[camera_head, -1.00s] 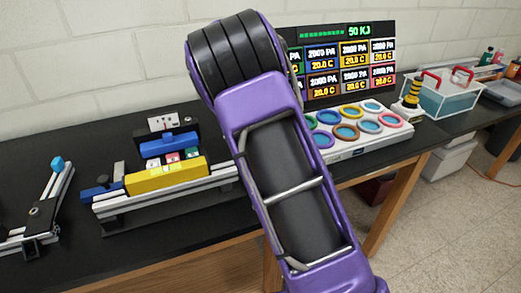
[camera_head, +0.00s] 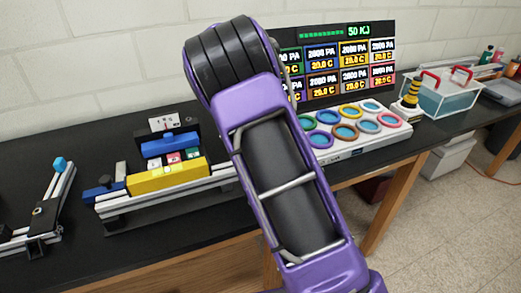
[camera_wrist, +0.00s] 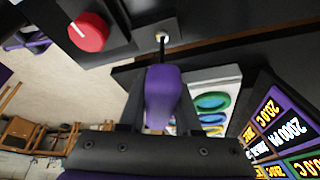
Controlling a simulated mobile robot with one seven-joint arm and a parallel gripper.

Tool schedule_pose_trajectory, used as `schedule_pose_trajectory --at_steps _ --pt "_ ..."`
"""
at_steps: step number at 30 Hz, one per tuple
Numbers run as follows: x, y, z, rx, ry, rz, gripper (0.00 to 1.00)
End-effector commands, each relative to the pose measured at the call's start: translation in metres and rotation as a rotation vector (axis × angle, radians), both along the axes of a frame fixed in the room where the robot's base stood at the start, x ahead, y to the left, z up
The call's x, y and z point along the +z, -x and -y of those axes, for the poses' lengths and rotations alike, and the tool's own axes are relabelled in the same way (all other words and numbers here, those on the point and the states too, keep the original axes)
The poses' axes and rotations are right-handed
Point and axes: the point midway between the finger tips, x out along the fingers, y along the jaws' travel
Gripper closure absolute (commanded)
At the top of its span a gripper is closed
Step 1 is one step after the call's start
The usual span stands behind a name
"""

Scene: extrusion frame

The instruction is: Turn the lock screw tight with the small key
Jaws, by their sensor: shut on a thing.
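My gripper (camera_wrist: 160,105) is shut on a purple handle, which I take as the small key (camera_wrist: 162,88). A thin shaft runs from the handle's far end to a small shiny screw-like head (camera_wrist: 161,37) in a dark block. The tip appears to meet this head, but I cannot tell whether it is seated or how far the screw is turned. In the head view, my own purple arm hides the gripper, key and screw.
A red knob (camera_wrist: 88,32) with a white mark sits close by on the dark block. A yellow-fronted device (camera_head: 165,180) on rails, a tray of coloured rings (camera_head: 350,148) and a display panel (camera_head: 338,65) stand on the black bench (camera_head: 70,250).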

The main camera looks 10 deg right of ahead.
Motion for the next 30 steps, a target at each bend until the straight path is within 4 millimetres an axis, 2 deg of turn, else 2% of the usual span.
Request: schedule_pose_trajectory --at_steps 17,30 --pt "-0.0019 0.0011 0.0000 -0.034 0.000 -0.004 1.00" --pt "-0.0027 0.0024 -0.0004 -0.155 -0.001 -0.004 1.00"
